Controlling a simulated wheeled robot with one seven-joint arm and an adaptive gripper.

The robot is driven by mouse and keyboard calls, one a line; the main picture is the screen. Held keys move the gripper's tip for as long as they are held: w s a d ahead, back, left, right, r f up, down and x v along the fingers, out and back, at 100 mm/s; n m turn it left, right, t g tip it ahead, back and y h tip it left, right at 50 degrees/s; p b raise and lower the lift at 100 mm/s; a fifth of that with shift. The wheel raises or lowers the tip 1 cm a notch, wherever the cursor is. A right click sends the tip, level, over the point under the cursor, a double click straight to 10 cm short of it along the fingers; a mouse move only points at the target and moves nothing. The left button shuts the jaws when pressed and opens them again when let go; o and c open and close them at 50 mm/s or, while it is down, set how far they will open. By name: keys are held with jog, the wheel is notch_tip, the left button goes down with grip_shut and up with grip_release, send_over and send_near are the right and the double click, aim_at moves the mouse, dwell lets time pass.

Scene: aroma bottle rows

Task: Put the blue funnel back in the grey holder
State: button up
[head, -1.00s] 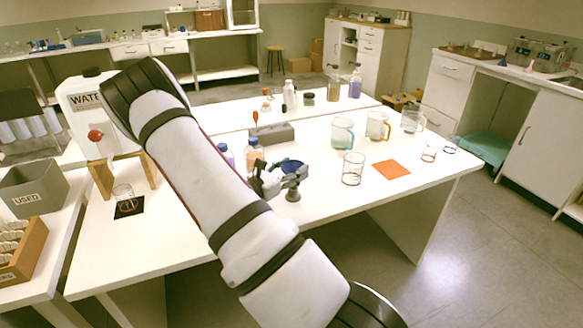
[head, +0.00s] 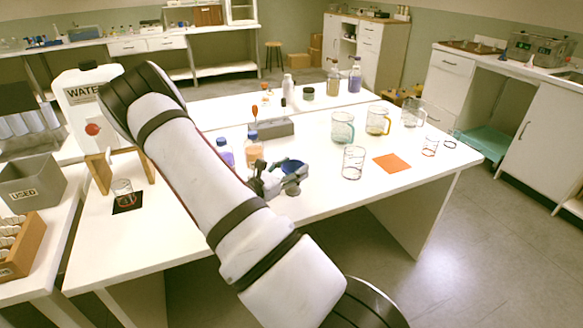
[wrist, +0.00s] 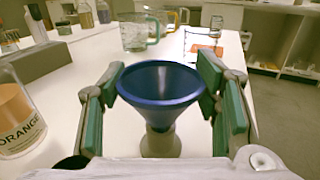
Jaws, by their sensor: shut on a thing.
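The blue funnel (wrist: 160,85) is upright between the green-padded fingers of my gripper (wrist: 163,108), which is shut on it. In the head view the funnel (head: 292,166) shows as a small blue bowl at my gripper (head: 284,177), near the table's front edge. The grey holder (wrist: 161,145) is directly below the funnel in the wrist view. In the head view only the holder's base (head: 293,190) shows under the fingers. The funnel's stem is hidden, and I cannot tell whether it is inside the holder.
An orange-labelled bottle (wrist: 15,115) stands close on the left, with a purple one (head: 225,152) beside it. A grey block (head: 270,127) is behind them. A glass beaker (head: 353,163) and an orange mat (head: 392,163) lie to the right.

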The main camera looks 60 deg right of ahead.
jog(key=shift+f, duration=0.65)
jog(key=o, duration=1)
jog(key=shift+a, duration=0.1)
jog(key=shift+w+a, duration=0.2)
jog(key=shift+a, duration=1)
jog(key=shift+w+a, duration=0.15)
jog(key=shift+a, duration=1.1)
jog(key=shift+w+a, duration=0.2)
jog(key=shift+a, duration=1)
